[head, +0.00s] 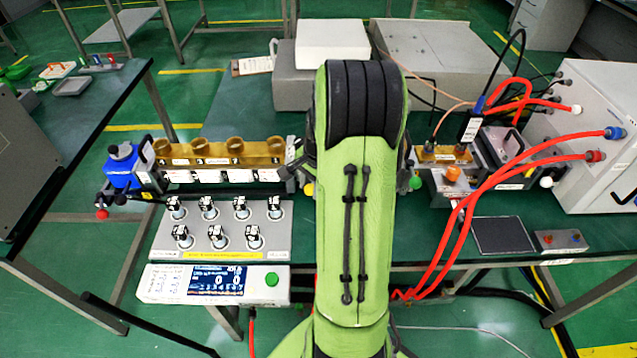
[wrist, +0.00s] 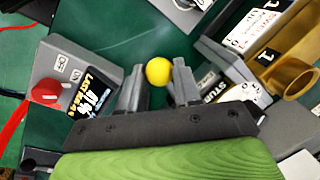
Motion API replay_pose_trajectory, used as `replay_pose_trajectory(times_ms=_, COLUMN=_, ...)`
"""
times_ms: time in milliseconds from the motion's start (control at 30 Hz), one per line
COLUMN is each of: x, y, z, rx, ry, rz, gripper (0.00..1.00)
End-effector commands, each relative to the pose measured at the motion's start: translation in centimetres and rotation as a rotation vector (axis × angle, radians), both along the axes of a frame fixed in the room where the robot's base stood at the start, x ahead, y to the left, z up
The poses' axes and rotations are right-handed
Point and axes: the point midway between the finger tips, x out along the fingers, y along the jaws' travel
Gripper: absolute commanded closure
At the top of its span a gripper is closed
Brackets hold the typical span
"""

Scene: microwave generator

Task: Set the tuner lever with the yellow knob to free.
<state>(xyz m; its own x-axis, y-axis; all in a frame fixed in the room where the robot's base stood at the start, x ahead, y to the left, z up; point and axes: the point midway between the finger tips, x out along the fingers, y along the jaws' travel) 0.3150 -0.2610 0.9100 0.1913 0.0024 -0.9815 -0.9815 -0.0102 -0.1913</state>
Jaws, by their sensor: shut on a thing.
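The tuner lever's round yellow knob (wrist: 158,71) shows in the wrist view between the fingertips of my gripper (wrist: 160,88). The two grey fingers are closed in on the knob's lower sides, and its top stands clear above them. The lever's shaft is hidden by the fingers and palm. In the head view the yellow knob (head: 308,189) peeks out at the left edge of my green arm, which hides the gripper there. A partly covered label reading "STU…" (wrist: 214,89) lies right of the fingers. The lever's position marks cannot be read.
A brass piece with tubes (head: 218,150) lies left of my arm. A green knob (head: 416,182) and red hoses (head: 470,225) are to the right. In the wrist view, a grey box with a red knob (wrist: 43,91) and display stands left of the fingers.

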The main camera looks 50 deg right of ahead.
Motion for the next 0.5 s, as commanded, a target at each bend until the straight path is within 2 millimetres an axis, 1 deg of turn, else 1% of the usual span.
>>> replay_pose_trajectory(times_ms=200, x=0.77, y=0.22, z=0.10, rx=-0.002, ry=-0.002, rz=-0.098, gripper=1.00)
replay_pose_trajectory(times_ms=500, x=1.15, y=0.32, z=0.06, rx=-0.001, ry=-0.002, rz=-0.153, gripper=1.00)
